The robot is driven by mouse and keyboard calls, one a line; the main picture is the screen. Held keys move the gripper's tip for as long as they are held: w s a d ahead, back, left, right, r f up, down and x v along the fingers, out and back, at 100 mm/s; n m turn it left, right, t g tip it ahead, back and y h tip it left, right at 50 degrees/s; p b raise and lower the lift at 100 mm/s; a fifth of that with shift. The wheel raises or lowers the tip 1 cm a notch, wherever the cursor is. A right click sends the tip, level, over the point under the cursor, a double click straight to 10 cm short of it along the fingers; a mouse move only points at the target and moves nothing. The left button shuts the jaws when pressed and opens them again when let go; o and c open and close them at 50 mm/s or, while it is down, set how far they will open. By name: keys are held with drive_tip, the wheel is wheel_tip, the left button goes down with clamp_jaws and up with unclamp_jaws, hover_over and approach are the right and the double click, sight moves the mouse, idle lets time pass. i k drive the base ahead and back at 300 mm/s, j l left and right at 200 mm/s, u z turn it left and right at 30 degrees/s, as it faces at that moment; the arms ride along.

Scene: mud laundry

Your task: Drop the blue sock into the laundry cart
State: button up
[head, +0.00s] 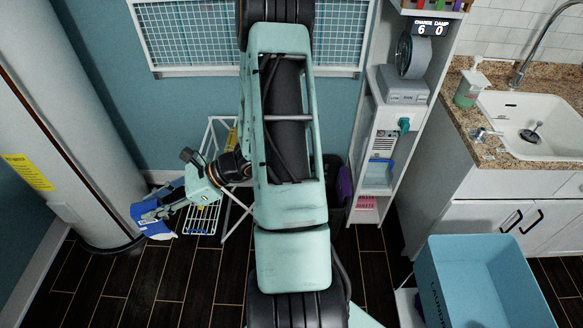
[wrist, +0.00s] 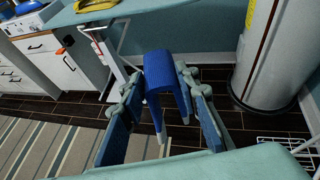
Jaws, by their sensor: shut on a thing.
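The blue sock (wrist: 160,72) hangs folded over between the two fingers of my gripper (wrist: 161,80) in the wrist view, with its ends pointing down. In the head view my gripper (head: 150,212) is at the left, beside the white column, and a blue part of the sock (head: 157,230) shows below its fingers. The gripper is shut on the sock and holds it above the dark floor. The laundry cart (head: 440,290) is a light blue open bin with dark lettering at the lower right, far from the gripper. Its lower part is cut off.
A white column (head: 85,150) stands close to my gripper. A white wire rack (head: 203,220) is just right of it. A shelf unit (head: 385,130) and a sink counter (head: 480,150) stand between wall and cart. The wrist view shows an ironing board (wrist: 95,12) and striped rug (wrist: 50,150).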

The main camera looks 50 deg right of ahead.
sight(469, 289)
drive_tip(key=k+j+z, duration=0.3)
drive_tip(key=k, duration=0.2)
drive_tip(key=k+l+z, duration=0.1)
drive_tip(key=k+z, duration=0.25)
drive_tip(key=k, duration=0.3)
drive_tip(key=k+l+z, duration=0.25)
drive_tip(key=k+l, duration=0.15)
drive_tip(key=k+l+z, duration=0.1)
drive_tip(key=l, duration=0.3)
drive_tip(key=k+l+z, duration=0.1)
drive_tip(key=l, duration=0.25)
drive_tip(key=k+l+z, duration=0.2)
drive_tip(key=l, duration=1.25)
drive_tip(key=i, duration=0.1)
